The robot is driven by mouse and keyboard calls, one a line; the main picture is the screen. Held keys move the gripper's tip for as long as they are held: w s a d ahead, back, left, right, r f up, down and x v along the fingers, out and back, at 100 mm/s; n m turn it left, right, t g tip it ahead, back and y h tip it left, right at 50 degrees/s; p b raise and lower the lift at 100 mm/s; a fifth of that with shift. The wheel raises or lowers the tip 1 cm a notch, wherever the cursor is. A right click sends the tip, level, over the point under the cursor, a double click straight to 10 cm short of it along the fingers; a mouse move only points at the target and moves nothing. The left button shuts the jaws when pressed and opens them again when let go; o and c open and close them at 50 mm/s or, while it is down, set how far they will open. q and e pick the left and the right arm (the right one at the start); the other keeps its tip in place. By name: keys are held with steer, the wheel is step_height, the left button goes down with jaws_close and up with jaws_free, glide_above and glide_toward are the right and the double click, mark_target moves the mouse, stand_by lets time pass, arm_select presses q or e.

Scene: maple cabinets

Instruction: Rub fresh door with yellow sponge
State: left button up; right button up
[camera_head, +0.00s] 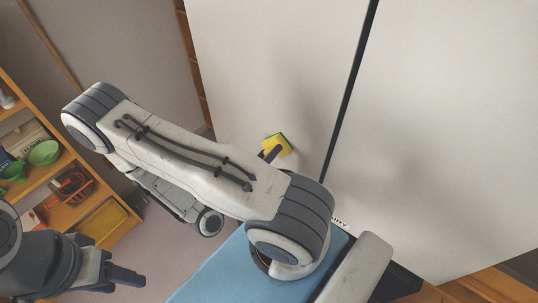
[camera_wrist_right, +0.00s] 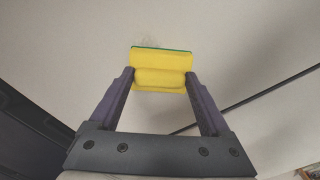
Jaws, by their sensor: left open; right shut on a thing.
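The yellow sponge (camera_head: 277,144) with a green layer is between the fingers of my right gripper (camera_head: 271,153) in the head view. The right wrist view shows the sponge (camera_wrist_right: 161,70) clamped between both fingertips, green side toward the white door (camera_wrist_right: 70,35). It is at or very close to the door; I cannot tell if it touches. In the head view this is the left door panel (camera_head: 270,60). My left gripper (camera_head: 138,276) is open and empty at the lower left.
A dark gap (camera_head: 349,90) separates the left panel from another white panel (camera_head: 450,120) on the right. A wooden shelf (camera_head: 72,213) with green bowls (camera_head: 44,153) stands at the left. Floor (camera_head: 165,255) is free between the shelf and my base.

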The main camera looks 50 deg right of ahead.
steer(key=shift+w+a+r, duration=0.1)
steer(key=shift+w, duration=1.2)
steer(key=shift+w+a+p, duration=0.15)
steer(key=shift+w+p, duration=0.2)
steer(key=shift+w, duration=1.4)
steer(key=a, duration=0.6)
steer(key=shift+s, duration=0.3)
steer(key=shift+a, duration=0.1)
steer(key=shift+s+a+p, duration=0.15)
steer(key=shift+a+p, duration=0.25)
steer(key=shift+a, duration=1)
